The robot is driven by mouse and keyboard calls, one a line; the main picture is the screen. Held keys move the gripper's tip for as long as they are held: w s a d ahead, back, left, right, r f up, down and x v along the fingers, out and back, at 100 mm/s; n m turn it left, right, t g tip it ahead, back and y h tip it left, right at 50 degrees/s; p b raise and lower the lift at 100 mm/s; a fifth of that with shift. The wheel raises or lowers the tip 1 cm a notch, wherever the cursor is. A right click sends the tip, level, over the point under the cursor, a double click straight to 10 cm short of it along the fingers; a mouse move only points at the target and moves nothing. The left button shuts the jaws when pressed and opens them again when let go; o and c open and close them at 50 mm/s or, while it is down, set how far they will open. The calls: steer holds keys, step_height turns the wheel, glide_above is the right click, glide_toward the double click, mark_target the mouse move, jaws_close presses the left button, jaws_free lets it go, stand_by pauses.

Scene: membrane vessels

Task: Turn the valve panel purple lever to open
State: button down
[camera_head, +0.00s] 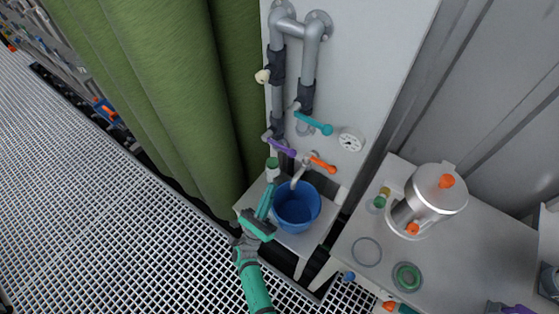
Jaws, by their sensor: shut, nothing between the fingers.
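The purple lever (283,148) sits low on the left grey pipe of the white valve panel (365,60). It slants down to the right. A teal lever (314,123) is above it to the right, and an orange lever (322,164) is lower right by a spout. My gripper (267,201) is below the purple lever, apart from it, in front of the left side of the blue bucket. Its fingers point up toward the panel. They look closed together with nothing held.
The blue bucket (297,207) stands on a small white table under the spout. A round gauge (350,139) is on the panel. A table at right holds a metal pot (437,188) and rings.

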steer(key=w+a+m+g+h, duration=0.1)
steer(key=w+m+h, duration=0.1)
steer(key=m, duration=0.2)
glide_toward(279, 146)
steer(key=w+d+r, duration=0.1)
steer(key=d, duration=0.1)
steer(key=w+d+r, duration=0.1)
steer(key=w+d, duration=0.1)
steer(key=shift+w+r, duration=0.15)
steer(key=shift+r, duration=0.05)
steer(key=shift+a, duration=0.1)
steer(key=shift+r+n, duration=0.1)
steer(key=shift+n, duration=0.4)
